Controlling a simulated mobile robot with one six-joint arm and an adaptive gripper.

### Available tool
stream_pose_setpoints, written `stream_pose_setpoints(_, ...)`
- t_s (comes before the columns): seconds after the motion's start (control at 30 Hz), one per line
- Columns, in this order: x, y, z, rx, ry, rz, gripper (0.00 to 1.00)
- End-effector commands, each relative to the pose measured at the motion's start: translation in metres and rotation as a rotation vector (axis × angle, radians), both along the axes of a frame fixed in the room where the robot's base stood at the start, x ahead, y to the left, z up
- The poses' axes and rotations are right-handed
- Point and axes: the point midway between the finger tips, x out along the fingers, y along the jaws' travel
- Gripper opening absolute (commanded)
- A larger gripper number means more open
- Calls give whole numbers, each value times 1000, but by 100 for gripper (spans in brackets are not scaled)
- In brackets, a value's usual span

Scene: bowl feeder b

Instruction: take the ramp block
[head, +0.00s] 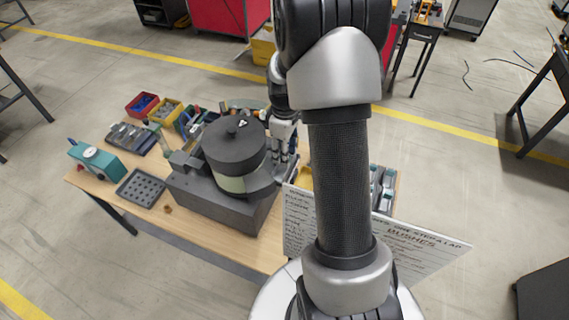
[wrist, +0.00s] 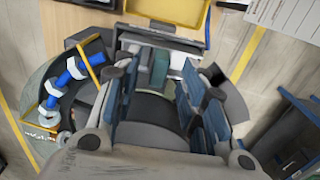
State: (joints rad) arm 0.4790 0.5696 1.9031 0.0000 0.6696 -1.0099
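My gripper (head: 284,150) points down just right of the dark bowl feeder (head: 232,145) on the wooden table in the head view. In the wrist view my gripper (wrist: 163,80) is open, with its two blue-padded fingers apart. Beyond and between the fingertips lies a grey tray-like holder (wrist: 180,45) with a teal piece (wrist: 160,66) and pale pieces in it. I cannot tell whether any of these is the ramp block. No ramp block shows clearly in the head view, where my arm and the feeder hide part of the table.
A white lettered board (head: 300,222) stands at the table's front right. A yellow bin (wrist: 166,8) lies beyond the fingers, and a blue part (wrist: 68,72) sits to their left. A teal device (head: 97,160), a dark holed tray (head: 140,188) and a red bin (head: 142,104) are at the left.

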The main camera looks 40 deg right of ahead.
Motion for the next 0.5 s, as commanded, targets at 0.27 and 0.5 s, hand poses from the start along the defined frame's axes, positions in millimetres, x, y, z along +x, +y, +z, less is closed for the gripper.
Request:
stream_pose_setpoints(0.27,0,0,-26,0,0,0,38)
stream_pose_setpoints(0.5,1,0,-26,-1,-1,0,34)
